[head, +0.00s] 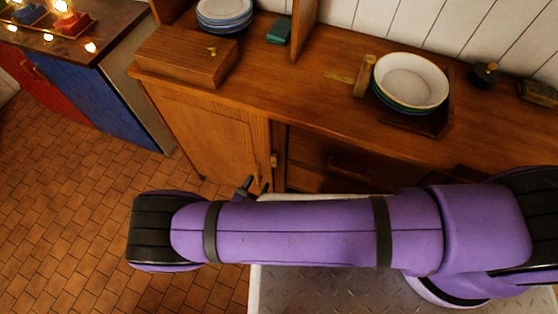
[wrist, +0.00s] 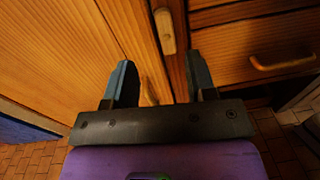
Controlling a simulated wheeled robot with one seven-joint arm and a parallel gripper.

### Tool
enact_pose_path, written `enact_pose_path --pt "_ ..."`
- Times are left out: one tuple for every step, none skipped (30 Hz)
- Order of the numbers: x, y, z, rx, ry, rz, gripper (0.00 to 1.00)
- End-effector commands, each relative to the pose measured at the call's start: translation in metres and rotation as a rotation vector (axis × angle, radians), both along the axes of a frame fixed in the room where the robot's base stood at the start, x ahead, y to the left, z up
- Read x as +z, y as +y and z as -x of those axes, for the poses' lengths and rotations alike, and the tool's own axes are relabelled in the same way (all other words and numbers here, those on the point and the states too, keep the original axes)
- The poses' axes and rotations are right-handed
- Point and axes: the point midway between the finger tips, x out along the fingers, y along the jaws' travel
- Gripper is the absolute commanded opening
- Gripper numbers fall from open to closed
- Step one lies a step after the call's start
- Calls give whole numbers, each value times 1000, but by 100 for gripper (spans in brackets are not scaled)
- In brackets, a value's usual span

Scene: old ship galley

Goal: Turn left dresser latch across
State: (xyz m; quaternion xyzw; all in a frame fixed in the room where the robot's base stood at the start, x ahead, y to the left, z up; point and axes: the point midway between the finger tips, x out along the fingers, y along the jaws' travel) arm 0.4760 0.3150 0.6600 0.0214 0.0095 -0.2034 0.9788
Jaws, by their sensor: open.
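The left dresser latch (wrist: 165,31) is a small pale wooden bar, standing roughly upright at the edge of the left dresser door (wrist: 75,45) in the wrist view. In the head view the latch (head: 274,160) is a small light piece beside the door (head: 205,135). My gripper (wrist: 160,62) is open and empty, its dark fingers pointing at the dresser front. The latch lies just beyond the fingertips, between their lines, apart from them as far as I can see. In the head view my gripper (head: 255,186) is partly hidden by my purple arm.
A small pale knob-like piece (wrist: 148,92) shows between the fingers. A drawer with a wooden handle (wrist: 284,62) is to the right. On the dresser top stand a wooden box (head: 185,58) and stacked bowls (head: 410,80). Tiled floor (head: 75,170) is clear at left.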

Motion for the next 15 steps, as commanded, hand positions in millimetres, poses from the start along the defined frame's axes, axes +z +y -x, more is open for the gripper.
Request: enact_pose_path --pt "-9 -2 4 29 -5 18 51" --pt "-13 -3 6 41 -7 26 51" --pt "-17 -4 8 54 -9 34 51" --pt "-19 -5 9 62 -10 38 51" --pt "-21 -5 9 68 -11 42 51" --pt "-22 -5 10 74 -12 44 51" --pt "-22 -6 9 76 -13 46 51" --pt "-23 -6 7 77 -12 47 51" --pt "-23 -7 5 77 -13 47 51" --pt "-23 -8 2 76 -13 47 51" --pt "-22 -10 -2 75 -13 47 51" --pt "-22 -12 -7 74 -13 47 51" --pt "-22 -13 -11 73 -13 47 51" --pt "-22 -15 -16 74 -13 47 51" --pt "-22 -17 -22 74 -13 47 51"
